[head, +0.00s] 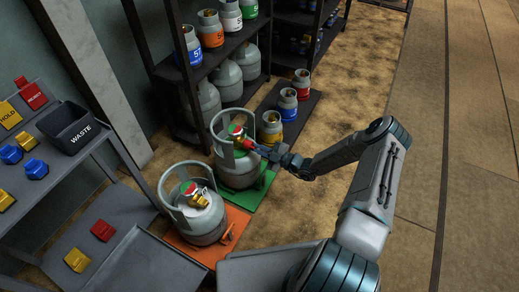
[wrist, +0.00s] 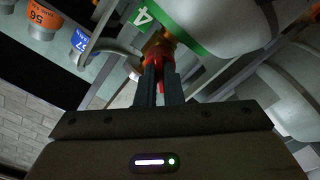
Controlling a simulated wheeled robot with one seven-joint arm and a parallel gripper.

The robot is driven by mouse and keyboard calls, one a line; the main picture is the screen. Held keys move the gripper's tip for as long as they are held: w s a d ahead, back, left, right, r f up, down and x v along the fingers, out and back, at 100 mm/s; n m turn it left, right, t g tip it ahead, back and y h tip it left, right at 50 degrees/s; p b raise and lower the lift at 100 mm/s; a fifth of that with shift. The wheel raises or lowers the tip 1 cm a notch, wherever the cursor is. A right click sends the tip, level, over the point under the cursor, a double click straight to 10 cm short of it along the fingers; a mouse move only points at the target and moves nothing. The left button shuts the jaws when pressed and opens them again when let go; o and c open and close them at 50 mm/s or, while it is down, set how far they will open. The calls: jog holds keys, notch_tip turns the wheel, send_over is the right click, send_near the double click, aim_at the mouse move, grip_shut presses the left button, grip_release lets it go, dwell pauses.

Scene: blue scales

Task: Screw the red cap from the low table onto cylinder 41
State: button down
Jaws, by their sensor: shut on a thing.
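My gripper (head: 262,150) is shut on a red cap (head: 248,144), at the valve of a grey gas cylinder (head: 238,172) with a collar ring and a green band. This cylinder stands on a green platform (head: 262,190). In the wrist view my gripper's two fingers (wrist: 159,80) close on the red cap (wrist: 160,52), which meets the brass valve (wrist: 152,42). The green band (wrist: 185,37) shows a "4"; the rest of the number is hidden. I cannot tell how far the cap sits on the valve thread.
A second grey cylinder (head: 200,222) with a brass valve stands on an orange platform (head: 192,250). Shelves of cylinders (head: 222,75) stand behind. Open floor lies right.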

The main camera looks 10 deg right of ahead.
jog(key=shift+m, duration=0.6)
jog(key=shift+m, duration=1.7)
jog(key=shift+m, duration=0.9)
jog(key=c, duration=1.5)
grip_release()
